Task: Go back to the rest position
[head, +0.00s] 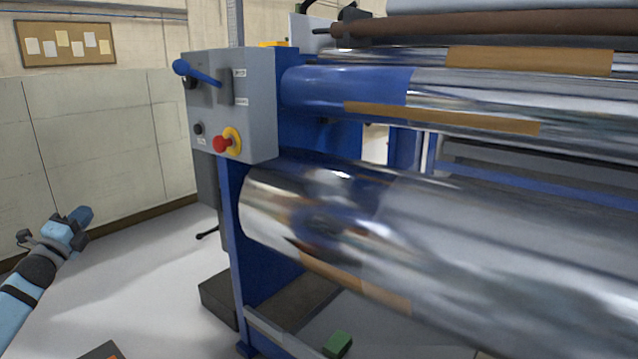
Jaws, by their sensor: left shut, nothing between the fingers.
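My left gripper (80,216) is at the left of the head view, on the end of a light blue arm that comes in from the lower left. It is shut and empty, held in open space above the pale floor, apart from the machine. The film roller machine fills the middle and right, with a large shiny lower roller (430,250) and a shiny upper roller (480,100). My right gripper is not in view.
A grey control box (255,115) carries a blue lever (197,72) and a red emergency button (222,144). A green block (337,345) lies low at the bottom. A cork board (65,44) hangs on the back wall. The floor (150,270) between arm and machine is clear.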

